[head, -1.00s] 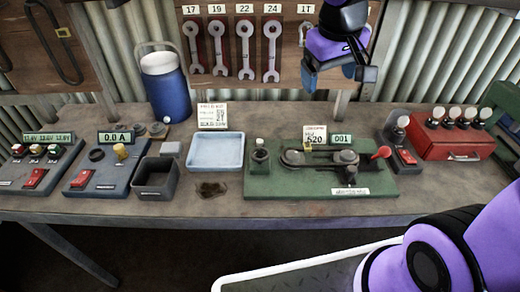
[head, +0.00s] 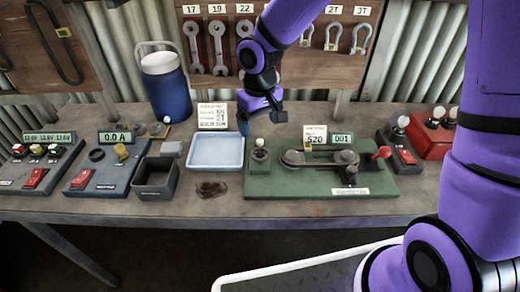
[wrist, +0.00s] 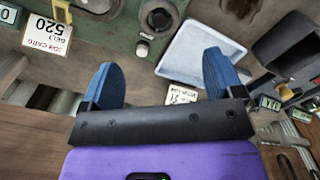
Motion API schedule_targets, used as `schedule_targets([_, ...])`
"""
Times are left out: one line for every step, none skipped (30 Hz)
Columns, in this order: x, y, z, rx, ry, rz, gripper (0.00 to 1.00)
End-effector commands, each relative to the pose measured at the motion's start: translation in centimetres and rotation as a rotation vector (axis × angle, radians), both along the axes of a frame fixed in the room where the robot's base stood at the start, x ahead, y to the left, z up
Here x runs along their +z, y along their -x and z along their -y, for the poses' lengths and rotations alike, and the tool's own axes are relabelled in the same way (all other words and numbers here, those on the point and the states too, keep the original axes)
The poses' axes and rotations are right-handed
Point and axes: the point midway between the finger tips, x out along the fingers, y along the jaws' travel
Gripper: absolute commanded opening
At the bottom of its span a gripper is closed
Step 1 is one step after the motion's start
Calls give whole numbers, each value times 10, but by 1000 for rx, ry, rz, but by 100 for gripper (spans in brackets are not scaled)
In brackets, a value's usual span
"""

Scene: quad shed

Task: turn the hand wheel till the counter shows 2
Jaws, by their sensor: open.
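The green base plate (head: 290,186) sits on the bench and carries a belt drive with dark round pulleys (head: 346,157). A crank with a red knob (head: 381,153) stands at its right end; I take this as the hand wheel. The counter (head: 342,138) reads 001. My gripper (head: 261,120) is open and empty above the bench, behind the plate's left end and left of the crank, apart from both. In the wrist view, my two blue fingers (wrist: 159,78) are spread with nothing between them. The plate's edge (wrist: 115,30) shows at the top; the crank is not visible there.
A card marked 520 (head: 315,137) stands by the counter. A pale blue tray (head: 215,151) and dark bin (head: 155,178) lie left of the plate. A lamp box with a red switch (head: 406,157) stands close to the crank's right. The blue jug (head: 166,90) stands behind.

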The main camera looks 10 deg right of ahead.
Motion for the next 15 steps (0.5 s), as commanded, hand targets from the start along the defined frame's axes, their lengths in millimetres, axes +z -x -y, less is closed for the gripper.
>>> schedule_targets([-8, 1, 0, 0, 1, -5, 86])
schedule_targets([-13, 1, 0, 1, 0, -5, 86])
schedule_targets([-19, 2, 0, 3, 1, -6, 86])
schedule_targets([-24, 1, 0, 1, 2, -6, 86])
schedule_targets([-30, 1, 0, 2, 1, -5, 86])
schedule_targets([-37, 1, 0, 1, 2, -6, 86])
schedule_targets([-43, 1, 0, 2, 0, -5, 86])
schedule_targets([-48, 2, 0, 2, 1, -6, 86])
schedule_targets([-55, 1, 0, 1, 1, -5, 86])
schedule_targets([-60, 1, 0, 2, 1, -5, 86])
schedule_targets([-65, 2, 0, 1, 1, -5, 86])
schedule_targets([-71, 2, 0, 2, 1, -5, 86])
schedule_targets([-75, 2, 0, 2, 1, -5, 86])
schedule_targets([-79, 1, 0, 1, 1, -5, 86])
schedule_targets([-83, 1, 0, 1, 2, -4, 86])
